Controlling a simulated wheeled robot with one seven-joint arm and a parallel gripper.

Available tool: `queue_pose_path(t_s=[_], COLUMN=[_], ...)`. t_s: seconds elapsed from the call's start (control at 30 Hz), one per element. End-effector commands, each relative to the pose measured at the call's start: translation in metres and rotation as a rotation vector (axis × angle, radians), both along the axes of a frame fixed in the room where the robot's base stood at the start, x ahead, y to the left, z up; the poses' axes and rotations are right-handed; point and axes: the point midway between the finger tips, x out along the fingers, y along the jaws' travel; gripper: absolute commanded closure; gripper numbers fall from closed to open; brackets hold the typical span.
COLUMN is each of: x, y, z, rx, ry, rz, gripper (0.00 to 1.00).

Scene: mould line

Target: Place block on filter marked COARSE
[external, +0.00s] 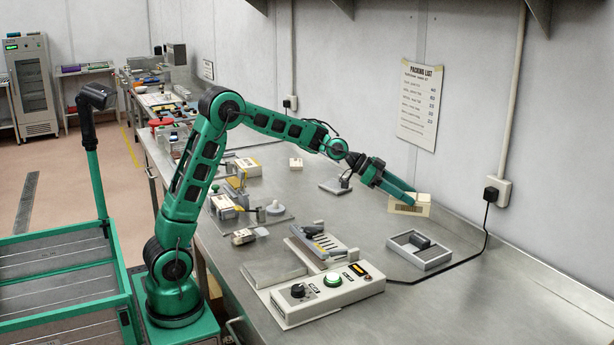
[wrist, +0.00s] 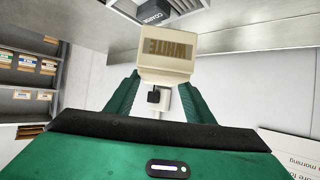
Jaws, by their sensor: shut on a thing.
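My gripper (external: 412,193) is shut on a beige block (external: 408,206) near the back wall in the external view. In the wrist view the block (wrist: 165,62) shows between the green fingertips of my gripper (wrist: 160,78), with the word WHITE upside down on its face. A dark filter (wrist: 154,13) lettered COARSE shows at the top of the wrist view, in a grey tray. In the external view this seems to be the dark piece (external: 421,242) in the grey tray (external: 418,262), below the held block and apart from it; its lettering cannot be read there.
A control box (external: 350,290) with a green button stands at the front of the bench. A grey slotted rack (external: 325,247) is left of the tray. A black cable runs past the tray to a wall socket (external: 494,192). Bare bench lies right of the tray.

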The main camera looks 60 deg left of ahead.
Motion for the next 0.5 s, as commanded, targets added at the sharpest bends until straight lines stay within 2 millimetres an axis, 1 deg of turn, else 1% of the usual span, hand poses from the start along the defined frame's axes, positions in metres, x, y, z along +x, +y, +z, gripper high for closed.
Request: queue_pose_path(t_s=[0.03, 0.23, 0.33, 0.5], x=[0.002, 0.01, 0.012, 0.014], y=[-0.012, -0.042, -0.05, -0.054], z=[-0.005, -0.024, -0.029, -0.034], rx=[-0.001, -0.001, -0.002, -0.001], ry=[-0.002, -0.002, -0.002, -0.003], rz=[-0.004, -0.003, -0.001, 0.0], gripper=[0.92, 0.92, 0.92, 0.92])
